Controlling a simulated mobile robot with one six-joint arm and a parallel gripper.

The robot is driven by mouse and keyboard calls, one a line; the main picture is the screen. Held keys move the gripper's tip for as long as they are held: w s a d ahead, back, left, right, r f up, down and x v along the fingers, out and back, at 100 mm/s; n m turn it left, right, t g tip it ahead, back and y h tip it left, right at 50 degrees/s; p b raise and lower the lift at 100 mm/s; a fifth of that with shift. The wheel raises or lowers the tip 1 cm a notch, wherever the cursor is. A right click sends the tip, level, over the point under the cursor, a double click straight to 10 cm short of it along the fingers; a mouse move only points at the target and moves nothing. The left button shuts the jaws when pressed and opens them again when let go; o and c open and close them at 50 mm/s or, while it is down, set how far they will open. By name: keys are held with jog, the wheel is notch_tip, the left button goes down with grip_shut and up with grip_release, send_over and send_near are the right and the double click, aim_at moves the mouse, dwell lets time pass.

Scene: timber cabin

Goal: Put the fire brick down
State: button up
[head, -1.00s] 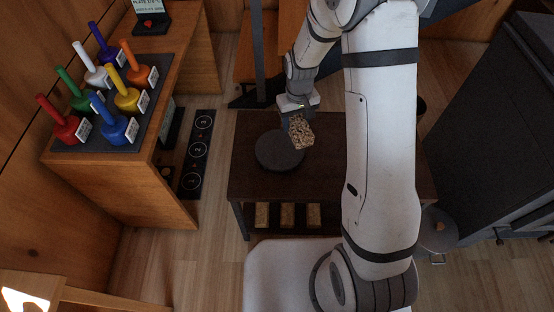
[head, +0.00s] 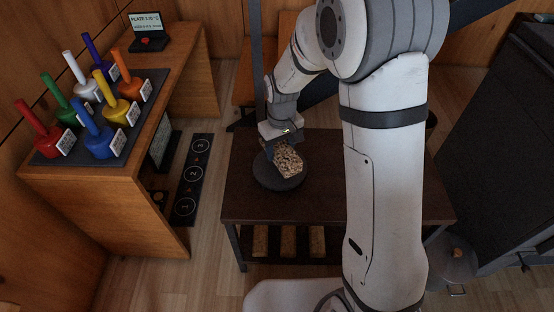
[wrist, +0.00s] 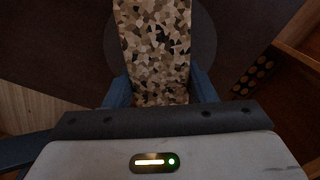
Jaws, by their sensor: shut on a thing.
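The fire brick, a speckled tan and brown block (head: 290,161), is in my gripper (head: 281,149). In the wrist view the brick (wrist: 155,45) sits between the two blue-grey fingers and points away from the palm. My gripper is shut on it. The brick is over a dark round disc (head: 278,185) on the dark table (head: 330,205). The disc also shows behind the brick in the wrist view (wrist: 205,40). I cannot tell whether the brick touches the disc.
Three yellowish bricks (head: 288,240) lie on the shelf below the table. A wooden bench at left carries several coloured handled tools on a dark mat (head: 140,120). A dark cabinet (head: 500,150) stands at right. The table's front is clear.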

aim_at(281, 147)
jog(key=shift+f+b, duration=0.55)
jog(key=shift+f, duration=1.45)
jog(key=shift+f, duration=0.15)
jog(key=o, duration=1.4)
notch_tip(281, 147, up, 12)
jog(key=p, duration=0.3)
jog(key=shift+p, duration=0.4)
jog(key=s+d+r+m, duration=0.2)
jog(key=s+d, duration=0.2)
jog(key=s, duration=0.2)
jog(key=s+d+r+m, duration=0.1)
jog(key=s+d+r, duration=0.2)
jog(key=s, duration=0.4)
jog(key=s+d+r+m+t, duration=0.1)
jog(key=s+d+r+m, duration=0.1)
jog(key=s+d, duration=0.4)
jog(key=shift+s+r+m, duration=0.2)
jog(key=shift+s+m, duration=0.1)
jog(key=shift+s, duration=0.05)
